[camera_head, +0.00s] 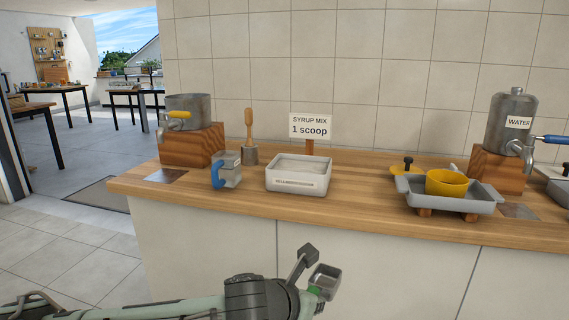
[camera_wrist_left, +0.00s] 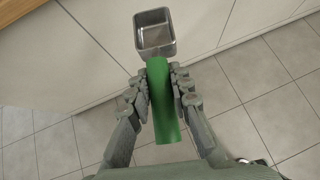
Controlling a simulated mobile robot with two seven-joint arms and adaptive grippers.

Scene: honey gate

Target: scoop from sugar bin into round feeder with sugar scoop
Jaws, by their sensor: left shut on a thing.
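My left gripper (camera_wrist_left: 165,92) is shut on the green handle (camera_wrist_left: 164,105) of the sugar scoop, whose square metal bowl (camera_wrist_left: 155,42) looks empty. In the head view the scoop (camera_head: 325,279) is low in front of the counter's cabinet face, below the counter top. The sugar bin (camera_head: 298,184), a white rectangular tub with pale contents, stands on the counter near its front edge, above and left of the scoop. A yellow round bowl (camera_head: 447,184), possibly the round feeder, sits in a grey tray (camera_head: 413,186) to the right. My right gripper is not in view.
A "SYRUP MIX 1 scoop" sign (camera_head: 311,127) stands behind the bin. A metal jug with blue handle (camera_head: 228,170) and a wooden-handled tool in a cup (camera_head: 249,150) stand left. A water dispenser (camera_head: 512,124) stands right. Counter between bin and tray is clear.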

